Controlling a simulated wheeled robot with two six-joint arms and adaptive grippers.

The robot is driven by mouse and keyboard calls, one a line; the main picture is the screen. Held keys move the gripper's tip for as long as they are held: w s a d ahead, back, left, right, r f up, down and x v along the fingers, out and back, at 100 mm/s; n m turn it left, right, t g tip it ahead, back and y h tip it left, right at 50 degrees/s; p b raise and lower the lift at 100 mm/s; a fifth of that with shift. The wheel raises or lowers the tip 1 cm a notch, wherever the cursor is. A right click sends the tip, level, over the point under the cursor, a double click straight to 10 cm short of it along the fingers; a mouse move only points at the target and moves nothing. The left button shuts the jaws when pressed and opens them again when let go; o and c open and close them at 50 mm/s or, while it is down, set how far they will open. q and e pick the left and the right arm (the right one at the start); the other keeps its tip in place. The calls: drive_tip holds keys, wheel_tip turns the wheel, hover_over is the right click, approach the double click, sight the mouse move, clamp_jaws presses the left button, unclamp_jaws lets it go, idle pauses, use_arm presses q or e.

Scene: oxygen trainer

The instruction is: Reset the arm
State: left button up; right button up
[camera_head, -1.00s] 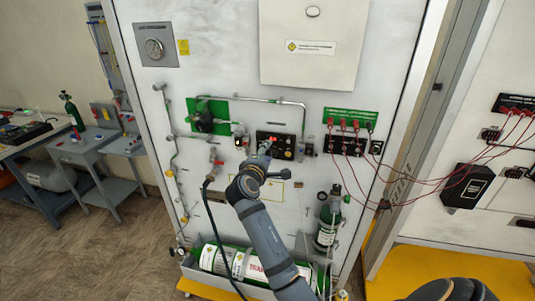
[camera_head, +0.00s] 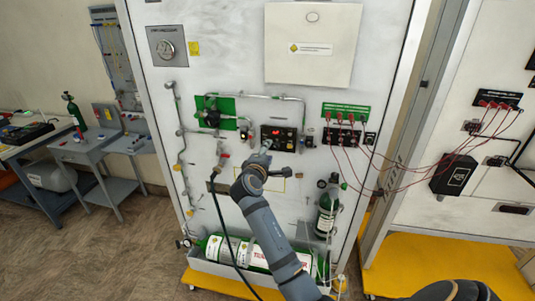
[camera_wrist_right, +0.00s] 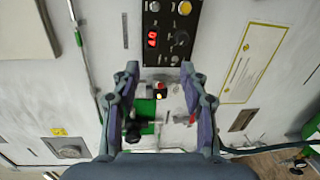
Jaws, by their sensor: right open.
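My right gripper (camera_head: 260,157) is in front of the white trainer board, just below and left of a black control panel (camera_head: 290,142) with a red lit display. In the right wrist view my right gripper (camera_wrist_right: 159,72) is open, with nothing between its fingers. The control panel (camera_wrist_right: 168,50) shows beyond the fingertips, with its red digits, a yellow button and knobs. My right arm reaches up from the bottom of the head view. My left gripper is not in view.
A white cover box (camera_head: 312,45) sits above the panel. Red cables (camera_head: 375,165) run to the right-hand board. A green gas cylinder (camera_head: 327,212) stands right of my arm, and a large white-green cylinder (camera_head: 225,250) lies below. A black hose (camera_head: 222,220) hangs left of my arm.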

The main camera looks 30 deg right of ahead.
drive_tip(key=shift+w+d+f, duration=0.1)
drive_tip(key=shift+d, duration=0.1)
idle(0.3)
drive_tip(key=shift+a, duration=0.1)
